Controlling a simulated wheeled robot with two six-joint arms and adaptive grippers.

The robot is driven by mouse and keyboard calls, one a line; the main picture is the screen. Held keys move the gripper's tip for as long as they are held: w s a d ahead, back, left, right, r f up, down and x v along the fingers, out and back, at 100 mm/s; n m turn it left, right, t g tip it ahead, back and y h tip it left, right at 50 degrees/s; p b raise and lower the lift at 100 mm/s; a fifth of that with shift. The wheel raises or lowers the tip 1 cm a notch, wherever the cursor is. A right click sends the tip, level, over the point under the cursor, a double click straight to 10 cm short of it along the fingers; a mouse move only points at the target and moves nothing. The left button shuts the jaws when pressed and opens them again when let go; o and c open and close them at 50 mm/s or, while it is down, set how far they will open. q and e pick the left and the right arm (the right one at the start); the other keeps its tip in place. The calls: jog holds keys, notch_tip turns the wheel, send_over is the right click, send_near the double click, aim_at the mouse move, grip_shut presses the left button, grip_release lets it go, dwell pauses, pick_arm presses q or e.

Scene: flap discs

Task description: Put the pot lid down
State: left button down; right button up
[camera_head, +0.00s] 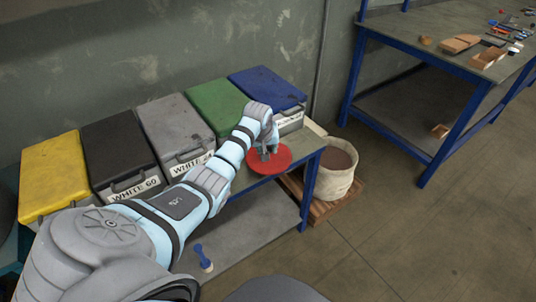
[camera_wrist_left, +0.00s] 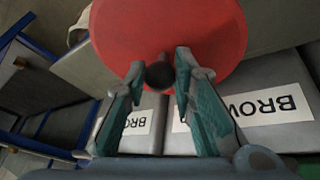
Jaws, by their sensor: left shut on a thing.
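The red round pot lid (camera_head: 270,163) is at the right end of the blue-framed bench, in front of the blue box. My left gripper (camera_head: 267,150) is above it, shut on its knob. In the left wrist view the red lid (camera_wrist_left: 170,25) fills the top, with its dark knob (camera_wrist_left: 160,76) between the fingers of my left gripper (camera_wrist_left: 160,68). I cannot tell whether the lid touches the bench top. My right gripper is not in view.
Yellow (camera_head: 52,172), black (camera_head: 115,150), grey (camera_head: 175,127), green (camera_head: 217,102) and blue (camera_head: 265,88) lidded boxes line the wall. A pale bucket (camera_head: 335,180) stands on a wooden pallet beside the bench. A blue-legged table (camera_head: 455,55) holds tools. A blue-handled brush (camera_head: 203,258) lies below.

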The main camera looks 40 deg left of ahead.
pick_arm(q)
jog(key=shift+s+f, duration=0.15)
jog(key=shift+f, duration=0.8)
jog(key=c, duration=1.4)
grip_release()
jog(key=shift+o, duration=0.2)
jog(key=shift+f, duration=0.1)
